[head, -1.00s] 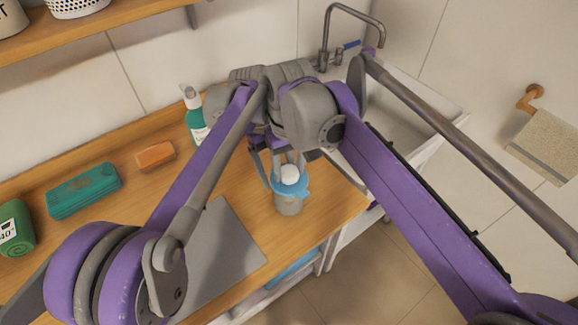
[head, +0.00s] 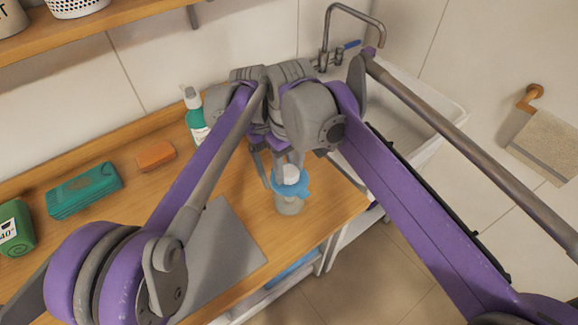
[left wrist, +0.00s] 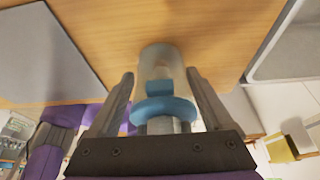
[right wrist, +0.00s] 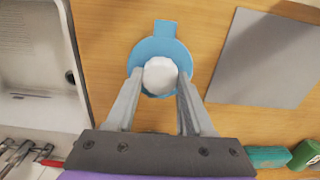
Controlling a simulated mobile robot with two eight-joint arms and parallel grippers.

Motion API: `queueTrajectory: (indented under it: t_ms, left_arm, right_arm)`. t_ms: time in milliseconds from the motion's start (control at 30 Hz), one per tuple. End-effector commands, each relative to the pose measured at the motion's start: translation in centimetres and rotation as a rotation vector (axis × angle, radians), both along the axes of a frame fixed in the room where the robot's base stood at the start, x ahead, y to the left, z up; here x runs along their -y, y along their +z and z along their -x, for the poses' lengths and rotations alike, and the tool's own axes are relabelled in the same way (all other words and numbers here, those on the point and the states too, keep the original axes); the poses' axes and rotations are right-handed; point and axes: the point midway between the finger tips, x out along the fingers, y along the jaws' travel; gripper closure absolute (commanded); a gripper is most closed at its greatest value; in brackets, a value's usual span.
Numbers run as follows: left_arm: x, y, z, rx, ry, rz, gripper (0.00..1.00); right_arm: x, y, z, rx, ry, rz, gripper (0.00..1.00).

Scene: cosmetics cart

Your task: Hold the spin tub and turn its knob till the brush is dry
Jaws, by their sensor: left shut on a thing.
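The spin tub (head: 289,205) stands upright on the wooden counter, a clear grey cup with a blue lid (right wrist: 165,30) and a white knob (right wrist: 160,74) on top. My left gripper (left wrist: 161,78) has one finger on each side of the tub's body and is shut on it, below the lid. My right gripper (right wrist: 159,76) comes down from above, with its fingers on either side of the knob; a small gap shows, so it looks open. It also shows in the head view (head: 290,161). I cannot make out the brush inside the tub.
A grey mat (head: 222,245) lies left of the tub, near the counter's front edge. A teal pump bottle (head: 195,118), an orange block (head: 155,155) and a teal block (head: 85,189) stand towards the back. A white sink (head: 430,125) is at the right.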

Motion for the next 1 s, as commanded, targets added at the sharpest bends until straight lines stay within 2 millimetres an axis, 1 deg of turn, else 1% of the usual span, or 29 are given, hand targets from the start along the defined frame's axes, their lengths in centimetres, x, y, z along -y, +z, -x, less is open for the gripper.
queueTrajectory:
  t_ms: [33, 167, 467, 567, 667, 900, 1000]
  left_arm:
    - [0.1, 0.0, 0.1, -0.001, -0.001, 0.000, 0.93]
    - [0.0, 0.0, 0.0, -0.001, -0.001, 0.001, 0.93]
    - [0.0, 0.0, 0.0, -0.001, 0.000, 0.001, 0.93]
    - [0.0, 0.0, 0.0, -0.001, 0.000, 0.001, 0.94]
    - [0.0, 0.0, 0.0, -0.001, 0.000, 0.001, 0.94]
    - [0.0, 0.0, 0.0, -0.001, 0.000, 0.001, 0.94]
    - [0.0, 0.0, 0.0, -0.001, 0.000, 0.001, 0.94]
  right_arm:
    - [0.0, 0.0, -0.1, 0.002, 0.000, -0.001, 0.40]
    - [0.0, 0.0, 0.0, 0.002, 0.000, -0.001, 0.16]
    - [0.0, 0.1, 0.0, 0.001, -0.001, -0.001, 0.16]
    - [0.0, 0.7, 0.0, 0.001, -0.001, -0.001, 0.16]
    - [0.0, 2.1, 0.0, 0.001, 0.000, -0.001, 0.16]
    - [0.0, 7.3, 0.0, 0.001, 0.001, -0.001, 0.16]
    - [0.0, 9.2, -0.1, 0.001, 0.001, -0.001, 0.16]
